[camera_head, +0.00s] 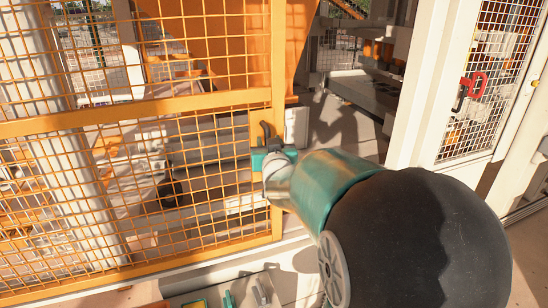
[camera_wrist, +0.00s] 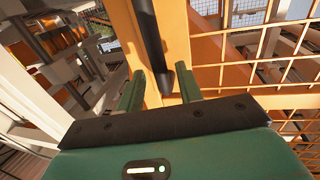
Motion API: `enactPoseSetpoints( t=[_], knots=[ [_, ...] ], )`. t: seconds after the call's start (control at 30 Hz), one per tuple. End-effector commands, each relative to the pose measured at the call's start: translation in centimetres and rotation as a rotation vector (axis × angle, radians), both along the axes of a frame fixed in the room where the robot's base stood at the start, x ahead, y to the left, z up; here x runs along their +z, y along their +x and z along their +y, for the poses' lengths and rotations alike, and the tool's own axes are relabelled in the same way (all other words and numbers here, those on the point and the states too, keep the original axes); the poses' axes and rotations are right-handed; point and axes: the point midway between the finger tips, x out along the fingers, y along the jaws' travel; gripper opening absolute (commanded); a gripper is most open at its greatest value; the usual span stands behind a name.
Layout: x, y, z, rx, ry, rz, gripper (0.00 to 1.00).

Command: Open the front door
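The front door appears to be the orange mesh panel (camera_head: 150,112) filling the left of the head view. Its upright edge post (camera_head: 278,75) also shows in the wrist view (camera_wrist: 178,45). A black bar handle (camera_wrist: 150,40) is on that post; a small dark part of it shows in the head view (camera_head: 265,131). My gripper (camera_wrist: 160,88) is at the post, its two green fingers apart on either side of the handle's lower end. Whether the fingers touch the handle cannot be told. In the head view my gripper (camera_head: 268,154) is partly hidden by my arm.
Right of the door post is a gap into the press area, with grey machinery (camera_head: 365,92) inside. A white frame post (camera_head: 425,75) bounds it. A small tray with tools (camera_head: 258,290) is below.

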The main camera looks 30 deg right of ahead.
Motion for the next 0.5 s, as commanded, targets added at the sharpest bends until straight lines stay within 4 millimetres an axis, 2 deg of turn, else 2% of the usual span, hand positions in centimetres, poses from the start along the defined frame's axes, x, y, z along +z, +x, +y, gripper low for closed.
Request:
enactPoseSetpoints(
  t=[0.3,0.5],
  knots=[
    [0.1,-5.8,2.6,0.001,-0.001,-0.003,0.36],
    [0.1,-8.9,3.9,0.0,-0.001,-0.004,0.36]
  ],
)
